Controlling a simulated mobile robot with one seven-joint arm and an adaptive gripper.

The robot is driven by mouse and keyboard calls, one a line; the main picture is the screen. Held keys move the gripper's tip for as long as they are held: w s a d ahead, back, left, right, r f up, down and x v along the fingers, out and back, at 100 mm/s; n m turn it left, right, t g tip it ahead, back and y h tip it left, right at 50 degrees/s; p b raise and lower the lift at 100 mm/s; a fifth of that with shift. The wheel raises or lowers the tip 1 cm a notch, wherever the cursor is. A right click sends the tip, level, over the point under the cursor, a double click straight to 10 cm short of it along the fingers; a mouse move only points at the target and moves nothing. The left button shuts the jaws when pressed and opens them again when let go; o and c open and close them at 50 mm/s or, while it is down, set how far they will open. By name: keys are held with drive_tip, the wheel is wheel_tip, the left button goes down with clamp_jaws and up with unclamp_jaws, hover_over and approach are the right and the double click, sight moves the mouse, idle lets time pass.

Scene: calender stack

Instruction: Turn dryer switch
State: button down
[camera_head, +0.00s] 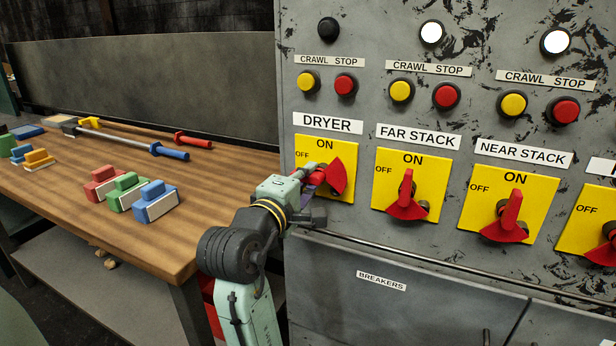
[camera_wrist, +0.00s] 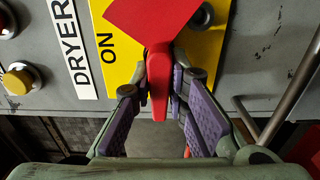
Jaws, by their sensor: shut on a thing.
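The red dryer switch (camera_head: 337,174) sits on a yellow plate (camera_head: 346,147) under the DRYER label (camera_head: 328,123). Its wide red part lies to the right, and its narrow handle points left, toward the OFF side. My gripper (camera_head: 316,179) comes from the left and is shut on the handle. In the wrist view, the purple-padded fingers of my gripper (camera_wrist: 162,85) lie on both sides of the switch handle (camera_wrist: 159,62). The handle's tip sticks out between them. The gripper hides part of the handle in the head view.
The far stack switch (camera_head: 406,198) and near stack switch (camera_head: 508,218) point up at ON, to the right. A metal rail (camera_head: 420,262) runs below the plates. A wooden table (camera_head: 75,180) with coloured blocks and tools stands left. Push buttons (camera_head: 345,84) sit above.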

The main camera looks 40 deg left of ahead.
drive_tip(key=shift+r+m, duration=0.1)
drive_tip(key=shift+m, duration=0.5)
idle(0.4)
drive_tip(key=m, duration=0.2)
drive_tip(key=shift+d+r+m, duration=0.1)
drive_tip(key=shift+r+m, duration=0.1)
drive_tip(key=shift+m, duration=0.1)
drive_tip(key=m, duration=0.4)
drive_tip(key=shift+d+r+m, duration=0.15)
drive_tip(key=shift+r+m, duration=0.05)
drive_tip(key=shift+m, duration=0.1)
drive_tip(key=m, duration=0.2)
drive_tip(key=m+b, duration=0.1)
drive_tip(key=m, duration=0.2)
drive_tip(key=shift+w+d+r+m+b, duration=0.15)
drive_tip(key=shift+d+m+b, duration=0.15)
drive_tip(key=shift+b, duration=0.05)
drive_tip(key=shift+d+m+b, duration=0.15)
drive_tip(key=shift+m+b, duration=0.2)
drive_tip(key=shift+m, duration=0.6)
drive_tip(key=shift+d+m+b, duration=0.1)
drive_tip(key=shift+m+b, duration=0.2)
drive_tip(key=shift+m, duration=0.65)
drive_tip(key=c, duration=1.6)
unclamp_jaws()
drive_tip(key=shift+r, duration=0.1)
drive_tip(key=shift+o, duration=0.3)
